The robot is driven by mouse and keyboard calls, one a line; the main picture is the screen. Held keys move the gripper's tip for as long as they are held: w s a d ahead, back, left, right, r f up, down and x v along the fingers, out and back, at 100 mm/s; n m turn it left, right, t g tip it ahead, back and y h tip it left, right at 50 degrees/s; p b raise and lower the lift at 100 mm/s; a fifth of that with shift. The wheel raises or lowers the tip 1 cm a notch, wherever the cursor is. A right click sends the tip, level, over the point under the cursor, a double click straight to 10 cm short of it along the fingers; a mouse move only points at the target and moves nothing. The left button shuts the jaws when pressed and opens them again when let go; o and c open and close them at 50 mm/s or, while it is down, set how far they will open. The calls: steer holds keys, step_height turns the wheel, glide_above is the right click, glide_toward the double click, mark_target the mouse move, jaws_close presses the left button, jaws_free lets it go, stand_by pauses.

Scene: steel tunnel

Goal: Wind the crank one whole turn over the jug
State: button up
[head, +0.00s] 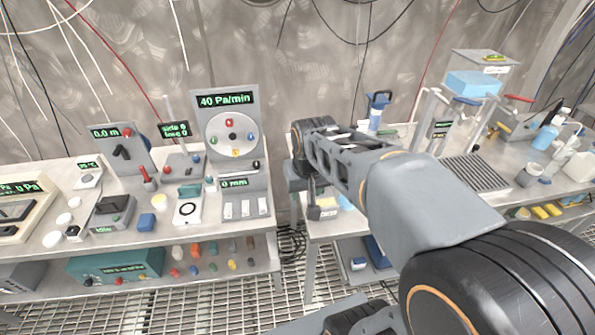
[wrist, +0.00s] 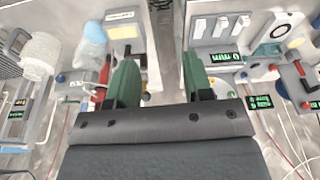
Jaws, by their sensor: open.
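My gripper (wrist: 160,82) is open, with two green fingers spread apart and nothing between them in the wrist view. In the head view its fingers are hidden by my arm. A black crank-like arm with a red knob (head: 123,148) stands by the "0.0 m" display on the left bench, well left of my arm. A blue-handled upright piece with a pale body (head: 377,112) stands behind my arm on the right bench. I cannot tell whether it is the jug or part of the crank. No jug is clearly identifiable.
The left bench (head: 55,240) is crowded with panels, including a dial board (head: 230,132). The right bench holds a ribbed grey tray (head: 476,174) and a blue bottle (head: 545,137). A gap with cables separates the benches. Several wires hang along the wall.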

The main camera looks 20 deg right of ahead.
steer(key=w+d+r+m+g+p, duration=0.1)
steer(key=w+d+p, duration=0.25)
steer(key=w, duration=0.35)
steer(key=w+d+m+g+p, duration=0.1)
steer(key=w+d+m+p, duration=0.1)
steer(key=w+d, duration=0.35)
steer(key=f, duration=0.4)
steer(key=w+f+p, duration=0.1)
steer(key=f, duration=0.3)
steer(key=w+a+f, duration=0.1)
steer(key=f, duration=0.3)
steer(key=shift+p, duration=0.35)
steer(key=shift+f, duration=0.95)
jaws_close()
